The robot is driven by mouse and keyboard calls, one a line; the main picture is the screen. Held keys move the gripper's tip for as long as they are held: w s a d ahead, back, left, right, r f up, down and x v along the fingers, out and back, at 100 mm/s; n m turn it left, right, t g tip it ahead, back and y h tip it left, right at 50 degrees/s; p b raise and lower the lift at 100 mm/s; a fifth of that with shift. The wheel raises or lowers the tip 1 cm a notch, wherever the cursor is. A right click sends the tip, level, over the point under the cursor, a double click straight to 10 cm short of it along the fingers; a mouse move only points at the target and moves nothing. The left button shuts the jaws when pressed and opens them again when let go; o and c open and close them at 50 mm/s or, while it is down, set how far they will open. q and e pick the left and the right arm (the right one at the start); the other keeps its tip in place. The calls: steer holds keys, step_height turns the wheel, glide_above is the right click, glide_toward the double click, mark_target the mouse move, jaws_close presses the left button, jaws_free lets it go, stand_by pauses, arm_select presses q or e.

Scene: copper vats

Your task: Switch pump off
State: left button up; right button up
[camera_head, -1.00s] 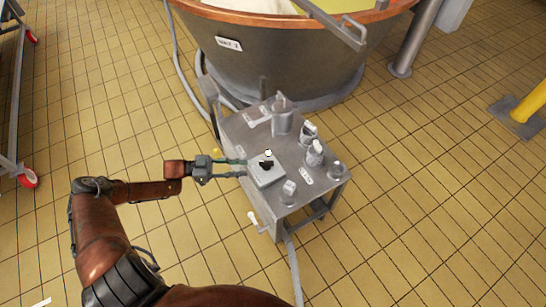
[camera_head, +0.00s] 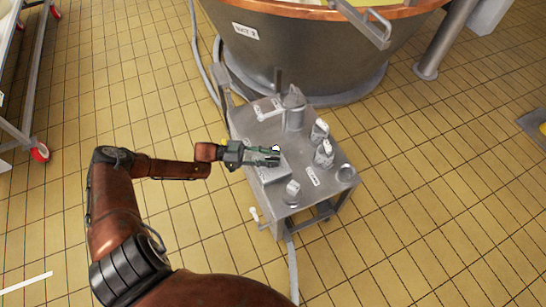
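The pump unit is a grey metal table (camera_head: 262,130) with a raised switch box (camera_head: 274,174) on its top. The black knob seen on this box earlier is now hidden behind my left gripper's fingers; a small white spot shows at their far edge. My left gripper (camera_head: 276,156) reaches in from the left, with its greenish fingers over the box at the knob's place. The fingers look close together, but whether they are closed on the knob cannot be made out. My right gripper is out of view.
Several grey fittings stand on the table, including a tall one (camera_head: 294,108) behind and a short one (camera_head: 291,193) in front. A large copper-rimmed vat (camera_head: 300,55) stands just behind. A wheeled frame (camera_head: 30,100) is at the left.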

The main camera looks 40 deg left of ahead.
arm_select(q)
steer(key=shift+c, duration=0.6)
jaws_close()
steer(key=shift+r, duration=0.1)
